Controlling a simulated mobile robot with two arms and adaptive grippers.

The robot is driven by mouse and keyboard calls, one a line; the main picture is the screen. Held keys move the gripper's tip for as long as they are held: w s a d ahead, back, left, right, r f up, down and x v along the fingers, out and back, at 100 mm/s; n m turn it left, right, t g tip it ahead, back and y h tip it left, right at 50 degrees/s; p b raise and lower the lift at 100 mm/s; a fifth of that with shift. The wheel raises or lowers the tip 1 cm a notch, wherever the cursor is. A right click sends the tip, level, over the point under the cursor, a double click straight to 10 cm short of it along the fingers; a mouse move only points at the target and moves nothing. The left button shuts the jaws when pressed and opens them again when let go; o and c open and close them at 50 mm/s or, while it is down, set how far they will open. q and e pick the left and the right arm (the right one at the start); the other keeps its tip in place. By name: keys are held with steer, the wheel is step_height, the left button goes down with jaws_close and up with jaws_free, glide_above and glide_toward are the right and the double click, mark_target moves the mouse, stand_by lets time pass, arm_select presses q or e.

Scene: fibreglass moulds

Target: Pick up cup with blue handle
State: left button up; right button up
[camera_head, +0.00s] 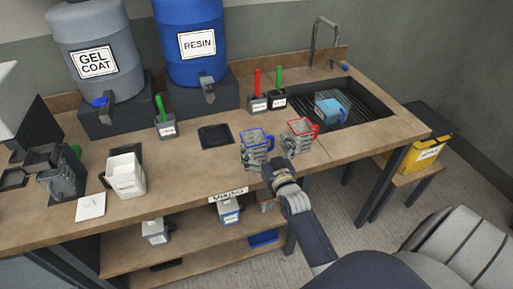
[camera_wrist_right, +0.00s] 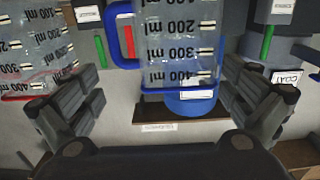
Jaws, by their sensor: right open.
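The clear measuring cup with the blue handle (camera_head: 254,151) stands upright on the wooden bench; its rim and handle are blue. In the right wrist view this cup (camera_wrist_right: 180,45) shows upside down, its ml marks towards me and its blue handle at the left. My right gripper (camera_head: 277,170) is at the bench's front edge, just in front of and to the right of the cup. In its wrist view the right gripper (camera_wrist_right: 170,100) is open, with the cup ahead between its fingers. They do not appear to touch it. My left gripper is not in view.
A similar cup with a red handle (camera_head: 298,136) stands close at the right. A black square plate (camera_head: 215,135) lies left of the blue cup. A sink (camera_head: 365,108) with a blue box (camera_head: 328,111) is at the right. Blue resin (camera_head: 190,35) and grey gel coat (camera_head: 92,50) barrels stand behind.

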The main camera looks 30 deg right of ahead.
mark_target(256, 131)
steer(key=x, duration=0.4)
steer(key=shift+f+p, duration=0.2)
steer(key=shift+p, duration=0.2)
steer(key=c, duration=0.8)
steer(key=shift+r, duration=0.15)
